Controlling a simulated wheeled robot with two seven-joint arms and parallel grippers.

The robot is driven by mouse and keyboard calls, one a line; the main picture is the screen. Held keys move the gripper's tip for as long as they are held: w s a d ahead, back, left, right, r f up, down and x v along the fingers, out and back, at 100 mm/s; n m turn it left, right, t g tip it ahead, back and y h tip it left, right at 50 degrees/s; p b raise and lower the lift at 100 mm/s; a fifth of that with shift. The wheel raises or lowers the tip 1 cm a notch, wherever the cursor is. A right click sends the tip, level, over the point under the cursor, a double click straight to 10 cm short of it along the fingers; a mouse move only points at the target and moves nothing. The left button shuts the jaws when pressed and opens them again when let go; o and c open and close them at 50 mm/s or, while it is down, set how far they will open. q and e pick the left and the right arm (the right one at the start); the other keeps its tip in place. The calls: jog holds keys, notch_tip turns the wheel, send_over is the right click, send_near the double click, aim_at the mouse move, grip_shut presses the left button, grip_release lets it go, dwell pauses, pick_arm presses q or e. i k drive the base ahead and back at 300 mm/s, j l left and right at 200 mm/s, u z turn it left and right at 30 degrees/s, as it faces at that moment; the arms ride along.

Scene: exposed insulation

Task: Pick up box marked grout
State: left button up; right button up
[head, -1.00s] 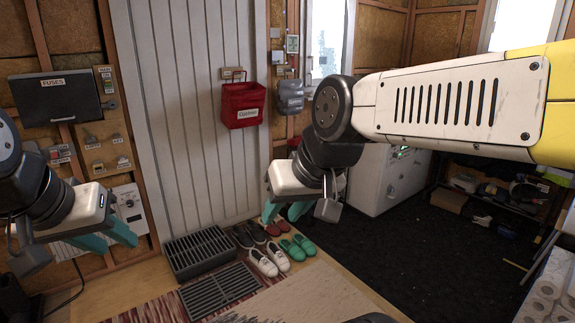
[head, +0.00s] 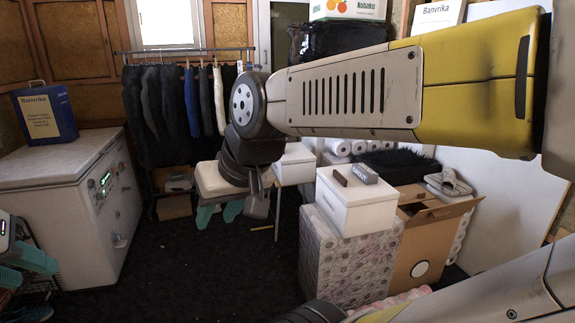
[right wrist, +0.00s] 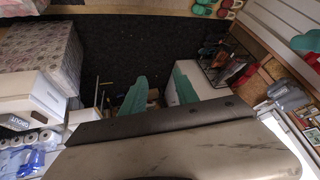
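A small grey box (head: 364,173) with a lettered side lies on a white lidded box; its lettering is too small to read in the head view. In the right wrist view the small box (right wrist: 16,123) is at the left edge, and its marking appears to read GROUT. My right gripper (head: 218,213) is left of the white box in the head view, apart from it, with its teal fingers spread and empty. The fingers (right wrist: 158,95) also show apart in the right wrist view. My left gripper (head: 22,268) is at the far left edge, partly cut off, fingers apart.
An open cardboard box (head: 425,245) is to the right. A white chest freezer (head: 70,185) is at left. Dark floor (head: 200,270) between is clear.

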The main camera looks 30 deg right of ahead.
aim_at(365, 175)
jog(key=i+l+z, duration=0.15)
jog(key=i+z, duration=0.2)
jog(key=i, duration=0.15)
jog(key=i+z, duration=0.35)
jog(key=i, duration=0.15)
jog(key=i+j+z, duration=0.15)
jog(key=i+z, duration=0.2)
jog(key=i, duration=0.15)
jog(key=i+l+z, duration=0.5)
jog(key=i, duration=0.15)
